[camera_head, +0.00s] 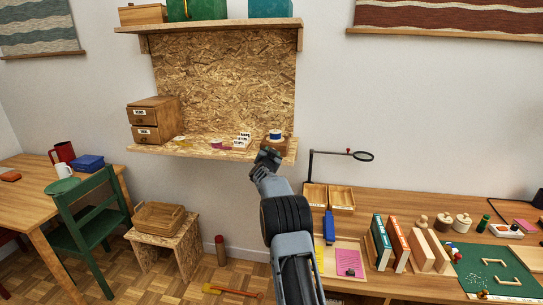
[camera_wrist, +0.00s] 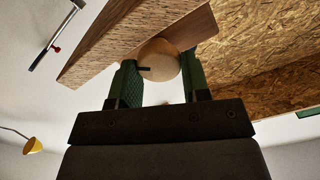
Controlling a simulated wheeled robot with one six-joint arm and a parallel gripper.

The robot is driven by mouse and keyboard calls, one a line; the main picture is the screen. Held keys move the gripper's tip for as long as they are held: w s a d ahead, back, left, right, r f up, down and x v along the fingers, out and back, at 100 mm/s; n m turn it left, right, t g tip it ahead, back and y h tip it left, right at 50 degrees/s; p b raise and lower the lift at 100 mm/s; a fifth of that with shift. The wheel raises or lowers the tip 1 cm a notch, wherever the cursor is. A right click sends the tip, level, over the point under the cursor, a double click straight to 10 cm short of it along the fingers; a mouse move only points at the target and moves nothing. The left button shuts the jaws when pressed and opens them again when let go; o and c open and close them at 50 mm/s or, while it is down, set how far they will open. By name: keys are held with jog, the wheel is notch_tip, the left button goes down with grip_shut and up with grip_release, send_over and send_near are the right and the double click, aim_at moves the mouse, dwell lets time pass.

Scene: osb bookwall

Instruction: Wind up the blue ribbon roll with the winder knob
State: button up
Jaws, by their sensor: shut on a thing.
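The blue ribbon roll (camera_head: 276,133) sits on a small wooden winder block (camera_head: 285,142) near the right end of the OSB shelf (camera_head: 200,150). My gripper (camera_head: 268,156) is at the shelf's front edge, just below the roll. In the wrist view my gripper (camera_wrist: 159,65) has its green-padded fingers on both sides of a round, pale wooden winder knob (camera_wrist: 160,53) and is shut on it. A short dark mark shows on the knob's left part. The roll does not show in the wrist view. The knob is hidden by my gripper in the head view.
Left of the winder on the shelf are small labelled containers (camera_head: 242,141), a pink roll (camera_head: 216,143) and a wooden drawer box (camera_head: 153,120). A stool (camera_head: 165,235) stands lower left.

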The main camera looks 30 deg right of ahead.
jog(key=o, duration=0.9)
jog(key=shift+o, duration=0.2)
jog(key=shift+r, duration=0.1)
